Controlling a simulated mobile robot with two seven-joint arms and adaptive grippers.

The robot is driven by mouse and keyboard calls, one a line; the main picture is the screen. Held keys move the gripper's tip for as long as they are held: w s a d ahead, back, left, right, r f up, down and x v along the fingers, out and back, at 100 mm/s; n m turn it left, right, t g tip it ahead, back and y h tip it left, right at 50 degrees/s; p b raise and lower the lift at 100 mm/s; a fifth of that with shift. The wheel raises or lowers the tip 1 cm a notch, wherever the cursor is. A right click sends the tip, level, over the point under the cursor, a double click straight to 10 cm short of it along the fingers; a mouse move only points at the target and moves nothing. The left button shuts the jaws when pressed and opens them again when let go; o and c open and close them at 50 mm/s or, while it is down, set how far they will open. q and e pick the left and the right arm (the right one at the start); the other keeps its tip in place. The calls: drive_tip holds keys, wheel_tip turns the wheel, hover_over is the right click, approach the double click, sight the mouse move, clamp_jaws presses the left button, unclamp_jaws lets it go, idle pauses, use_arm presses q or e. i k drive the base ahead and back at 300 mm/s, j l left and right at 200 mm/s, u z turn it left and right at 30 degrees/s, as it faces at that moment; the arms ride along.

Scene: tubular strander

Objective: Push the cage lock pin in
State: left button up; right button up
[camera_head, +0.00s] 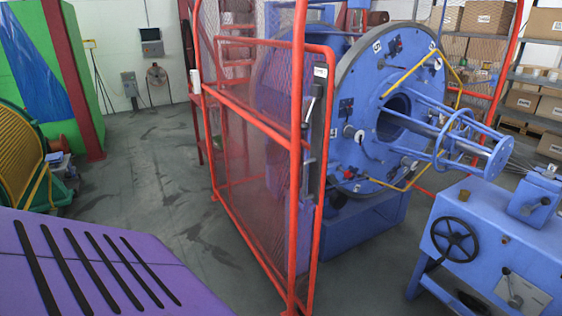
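The red-framed mesh gate (253,128) stands upright in front of the blue machine. A dark upright latch plate (317,140) with a pale metal handle (310,106) is on the gate's near edge. The machine has a large blue disc (356,92) with a round central opening and a blue tubular frame (450,128) reaching out to the right. Small fittings sit on the disc face, among them a pale round knob (348,131). I cannot tell which part is the cage lock pin. Neither of my grippers is in view.
A blue housing with a black handwheel (454,239) stands at the lower right. A purple slotted surface (95,265) fills the lower left. A yellow ribbed drum (20,160) stands at the left. Grey floor (165,185) is open left of the gate. Shelves with boxes (525,98) are behind.

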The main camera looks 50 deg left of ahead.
sight(347, 174)
drive_tip(key=u, duration=1.3)
